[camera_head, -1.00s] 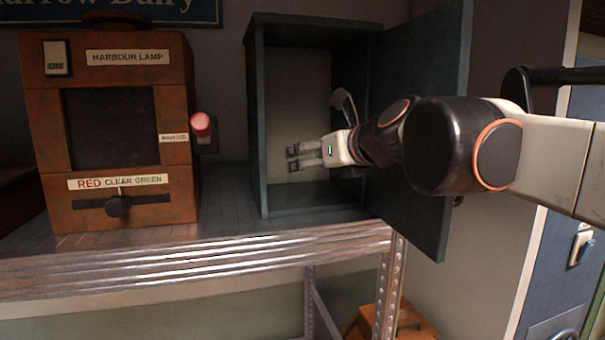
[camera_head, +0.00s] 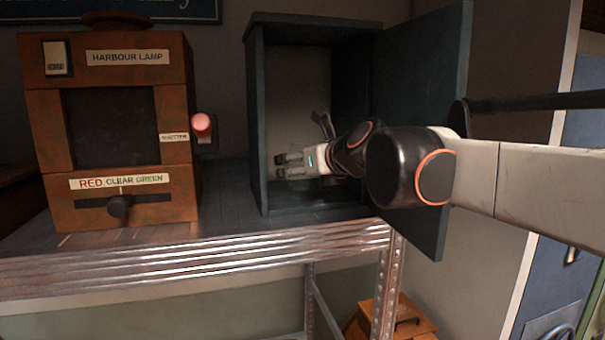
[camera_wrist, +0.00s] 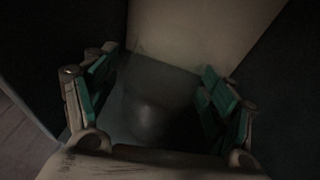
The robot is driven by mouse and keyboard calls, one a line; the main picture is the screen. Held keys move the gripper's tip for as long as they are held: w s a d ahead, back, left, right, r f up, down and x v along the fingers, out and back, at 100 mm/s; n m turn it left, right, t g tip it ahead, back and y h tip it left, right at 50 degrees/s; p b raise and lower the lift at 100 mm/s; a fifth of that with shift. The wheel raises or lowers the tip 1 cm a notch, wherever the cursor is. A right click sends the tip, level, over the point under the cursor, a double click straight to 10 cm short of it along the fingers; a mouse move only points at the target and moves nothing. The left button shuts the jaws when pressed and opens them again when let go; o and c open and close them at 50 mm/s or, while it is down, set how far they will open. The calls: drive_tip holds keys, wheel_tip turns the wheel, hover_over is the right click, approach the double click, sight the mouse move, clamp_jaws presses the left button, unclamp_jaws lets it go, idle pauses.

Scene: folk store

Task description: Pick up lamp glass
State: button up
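My gripper (camera_head: 281,166) is inside the open dark cabinet (camera_head: 257,120) on the metal shelf, pointing left. In the wrist view my gripper (camera_wrist: 157,68) is open, with its green-padded fingers wide apart. Between them is a faint, see-through, rounded shape, probably the lamp glass (camera_wrist: 150,118). It is dim, and its edges are hard to make out. I see no finger clearly touching it. In the head view the glass cannot be made out clearly near the fingers.
The cabinet door (camera_head: 425,110) stands open on the right, behind my arm. The metal shelf (camera_head: 200,255) runs below. A wooden box (camera_head: 395,322) sits low at the right.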

drive_tip(key=c, duration=0.8)
drive_tip(key=shift+c, duration=0.2)
